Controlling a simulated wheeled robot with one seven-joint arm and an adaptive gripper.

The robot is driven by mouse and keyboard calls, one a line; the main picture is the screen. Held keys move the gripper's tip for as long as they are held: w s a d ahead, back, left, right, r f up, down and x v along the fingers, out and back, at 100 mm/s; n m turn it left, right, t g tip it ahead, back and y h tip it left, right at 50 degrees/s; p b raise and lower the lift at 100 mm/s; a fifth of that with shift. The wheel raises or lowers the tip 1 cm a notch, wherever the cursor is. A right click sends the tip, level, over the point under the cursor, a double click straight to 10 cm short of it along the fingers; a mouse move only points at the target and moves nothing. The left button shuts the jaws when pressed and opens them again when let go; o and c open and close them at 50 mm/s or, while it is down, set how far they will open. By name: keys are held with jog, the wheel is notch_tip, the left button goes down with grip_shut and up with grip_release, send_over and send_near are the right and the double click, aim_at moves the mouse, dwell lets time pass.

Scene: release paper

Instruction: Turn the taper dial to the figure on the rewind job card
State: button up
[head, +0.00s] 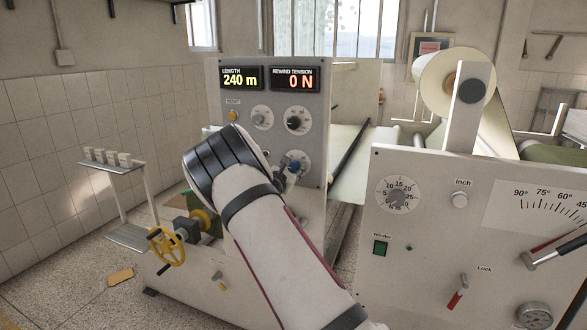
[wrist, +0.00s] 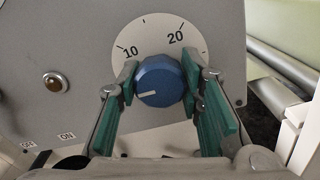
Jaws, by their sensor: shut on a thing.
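The blue dial knob (wrist: 160,80) sits on a round white scale plate (wrist: 143,26) with 10 at upper left and 20 at upper right. Its white pointer line points left and slightly down, below the 10. My gripper (wrist: 159,84) is shut on the knob, a green-padded finger on each side. In the head view the knob (head: 294,166) shows beyond my wrist, on the grey panel (head: 228,82) under the displays; my arm hides part of its plate. The dial's name label is not visible. I cannot make out a rewind job card with a readable figure.
A yellow handwheel (head: 166,246) stands lower left; a white machine panel (head: 420,250) stands right.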

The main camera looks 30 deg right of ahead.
jog(key=o, duration=1.2)
jog(key=shift+c, duration=0.2)
jog(key=v, duration=1.2)
jog(key=shift+f, duration=0.1)
jog(key=shift+s, duration=0.1)
jog(key=s+d+r+m+g+y, duration=0.2)
jog(key=s+r+m+g, duration=0.15)
jog(key=s+m, duration=0.5)
jog(key=s+d+r+m+g+y, duration=0.1)
jog(key=s+r+m+g, duration=0.3)
jog(key=s, duration=0.8)
jog(key=s+a+r+m+t+y, duration=0.1)
jog(key=s+a+m+y, duration=0.8)
jog(key=s+a, duration=1.2)
jog(key=s+t+y, duration=0.1)
jog(key=s+y, duration=0.1)
jog(key=shift+s+r, duration=0.35)
